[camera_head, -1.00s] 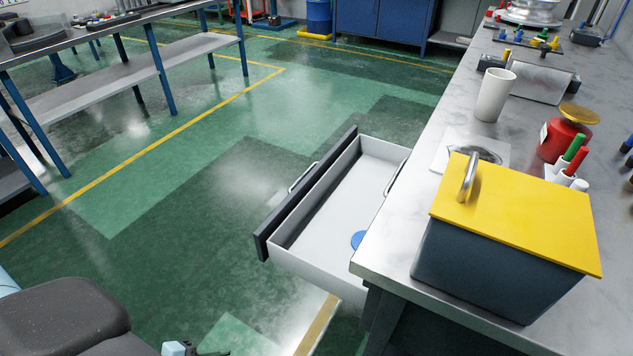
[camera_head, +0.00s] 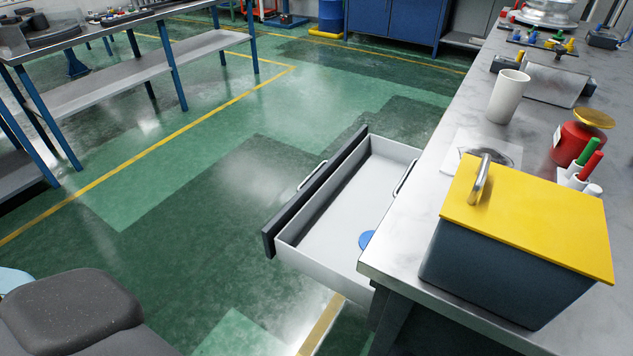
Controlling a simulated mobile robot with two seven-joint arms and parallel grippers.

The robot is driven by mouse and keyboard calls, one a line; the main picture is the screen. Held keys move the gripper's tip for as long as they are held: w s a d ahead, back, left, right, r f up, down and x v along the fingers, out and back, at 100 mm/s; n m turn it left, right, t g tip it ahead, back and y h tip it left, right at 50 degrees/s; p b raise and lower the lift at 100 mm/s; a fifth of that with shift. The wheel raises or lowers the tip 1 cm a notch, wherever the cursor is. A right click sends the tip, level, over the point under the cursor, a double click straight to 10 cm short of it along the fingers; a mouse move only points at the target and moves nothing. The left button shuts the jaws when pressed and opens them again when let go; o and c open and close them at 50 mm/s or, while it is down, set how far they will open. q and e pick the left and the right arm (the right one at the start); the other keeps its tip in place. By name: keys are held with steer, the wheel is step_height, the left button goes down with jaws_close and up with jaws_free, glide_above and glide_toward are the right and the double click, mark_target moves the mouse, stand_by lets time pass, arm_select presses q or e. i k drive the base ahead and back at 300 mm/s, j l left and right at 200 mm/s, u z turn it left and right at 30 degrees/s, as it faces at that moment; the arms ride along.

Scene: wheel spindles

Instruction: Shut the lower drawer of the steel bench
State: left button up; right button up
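The lower drawer (camera_head: 335,215) of the steel bench (camera_head: 462,115) stands pulled out to the left over the floor. It has pale inner walls and a dark front panel (camera_head: 316,188) with a metal bar handle (camera_head: 312,176) on its outer face. A blue round thing (camera_head: 366,239) lies inside, partly hidden by the bench top. A second bar handle (camera_head: 405,178) shows close to the bench edge, above the open drawer. Neither my left nor my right gripper is in view.
A dark box with a yellow lid (camera_head: 535,220) stands at the bench's near corner. A white cup (camera_head: 507,97) and a red canister (camera_head: 575,142) stand behind it. A blue-legged shelf table (camera_head: 150,75) is at the upper left. Green floor left of the drawer is clear.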

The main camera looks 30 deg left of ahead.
mark_target(318, 233)
steer(key=i+j+z, duration=0.2)
steer(key=j, duration=0.75)
steer(key=i+j+z, duration=0.2)
steer(key=j, duration=0.75)
steer(key=j+z, duration=0.15)
steer(key=j, duration=0.75)
